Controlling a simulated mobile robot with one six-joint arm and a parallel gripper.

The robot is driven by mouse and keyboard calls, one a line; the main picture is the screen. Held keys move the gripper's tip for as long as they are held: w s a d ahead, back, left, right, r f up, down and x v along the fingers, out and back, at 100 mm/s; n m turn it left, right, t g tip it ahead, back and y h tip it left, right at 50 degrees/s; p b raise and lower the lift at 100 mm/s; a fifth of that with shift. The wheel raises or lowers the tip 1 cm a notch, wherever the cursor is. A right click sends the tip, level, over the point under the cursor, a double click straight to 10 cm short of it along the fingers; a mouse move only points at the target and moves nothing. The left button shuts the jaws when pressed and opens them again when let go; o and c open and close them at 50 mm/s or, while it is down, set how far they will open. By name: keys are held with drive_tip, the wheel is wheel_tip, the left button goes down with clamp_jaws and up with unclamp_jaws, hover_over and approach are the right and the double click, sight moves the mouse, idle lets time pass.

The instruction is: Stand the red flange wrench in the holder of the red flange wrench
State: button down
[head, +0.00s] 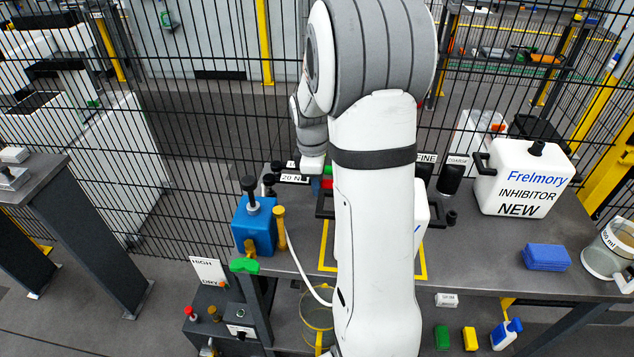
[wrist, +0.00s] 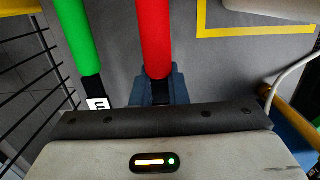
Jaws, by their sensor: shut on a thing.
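The red flange wrench (wrist: 155,38) shows in the wrist view as a thick red handle with a dark lower part. My gripper (wrist: 164,88) is shut on it, with blue-grey finger parts on both sides of the dark part. In the head view a small bit of red (head: 327,184) shows left of my arm, near the "20 N" label (head: 294,179). My arm hides most of that spot. I cannot make out the wrench's holder or tell whether the wrench touches it.
A green handle (wrist: 75,40) with a dark collar and a small label stands left of the red one. A blue box (head: 254,222) with a black knob is on the left of the bench. A white inhibitor canister (head: 522,180) and blue block (head: 545,257) are at right. Wire fencing runs behind.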

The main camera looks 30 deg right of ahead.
drive_tip(key=shift+f+b, duration=0.6)
drive_tip(key=shift+f, duration=0.25)
drive_tip(key=c, duration=1.3)
unclamp_jaws()
drive_tip(key=shift+c, duration=0.2)
drive_tip(key=shift+r, duration=0.1)
drive_tip(key=r, duration=0.7)
drive_tip(key=shift+w+a+r, duration=0.15)
drive_tip(key=shift+a+r, duration=0.1)
drive_tip(key=shift+r, duration=0.1)
